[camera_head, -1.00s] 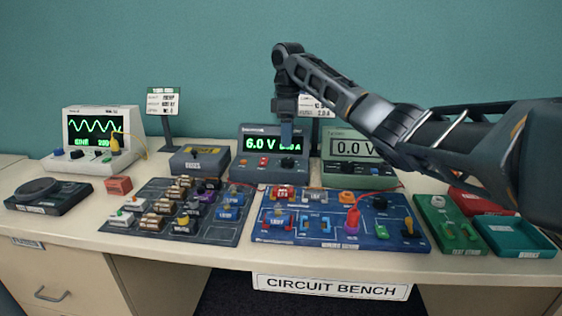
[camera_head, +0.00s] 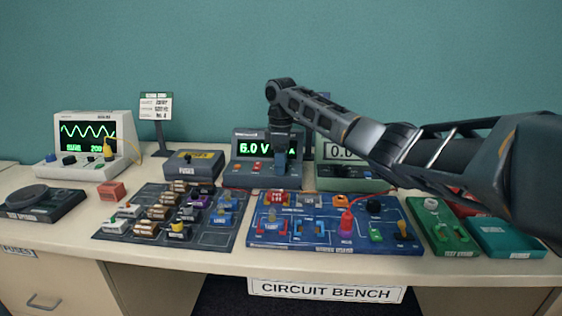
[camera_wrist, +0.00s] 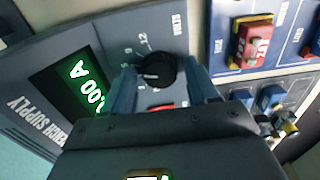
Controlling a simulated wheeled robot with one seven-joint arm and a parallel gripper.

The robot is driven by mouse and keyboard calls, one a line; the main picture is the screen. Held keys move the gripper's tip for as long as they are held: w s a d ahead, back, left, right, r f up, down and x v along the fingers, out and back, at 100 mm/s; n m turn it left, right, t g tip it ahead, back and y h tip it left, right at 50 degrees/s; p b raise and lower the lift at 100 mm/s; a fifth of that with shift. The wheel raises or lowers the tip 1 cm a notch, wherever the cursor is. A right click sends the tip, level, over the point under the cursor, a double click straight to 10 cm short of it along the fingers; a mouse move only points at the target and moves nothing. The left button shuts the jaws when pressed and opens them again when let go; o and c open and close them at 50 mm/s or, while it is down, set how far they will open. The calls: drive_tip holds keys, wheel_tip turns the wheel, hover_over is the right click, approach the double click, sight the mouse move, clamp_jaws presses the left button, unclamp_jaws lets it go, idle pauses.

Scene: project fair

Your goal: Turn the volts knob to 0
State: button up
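The bench supply (camera_head: 240,172) is a dark grey sloped box whose green display (camera_head: 258,147) reads 6.0 V; my gripper covers part of it. In the wrist view, the black volts knob (camera_wrist: 158,72) has a white pointer mark and a printed scale with 9 and 12 legible. My gripper (camera_wrist: 161,76) is open, with one blue-grey finger on each side of the knob and small gaps showing. I cannot tell whether either finger touches it. In the head view, my gripper (camera_head: 281,160) reaches down over the supply's front panel and hides the knob.
A red button (camera_wrist: 161,107) lies beside the knob. A green-grey meter (camera_head: 340,172) stands close on the right, and a dark box (camera_head: 193,168) on the left. The blue circuit board (camera_head: 325,236) lies in front. An oscilloscope (camera_head: 97,130) stands far left.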

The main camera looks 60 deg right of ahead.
drive_tip(key=c, duration=0.9)
drive_tip(key=n+p, duration=0.2)
drive_tip(key=n, duration=0.2)
drive_tip(key=shift+r, duration=0.1)
drive_tip(key=n+p, duration=0.1)
drive_tip(key=n, duration=0.3)
drive_tip(key=shift+n, duration=0.3)
drive_tip(key=n+p, duration=0.1)
drive_tip(key=n, duration=0.8)
idle(0.3)
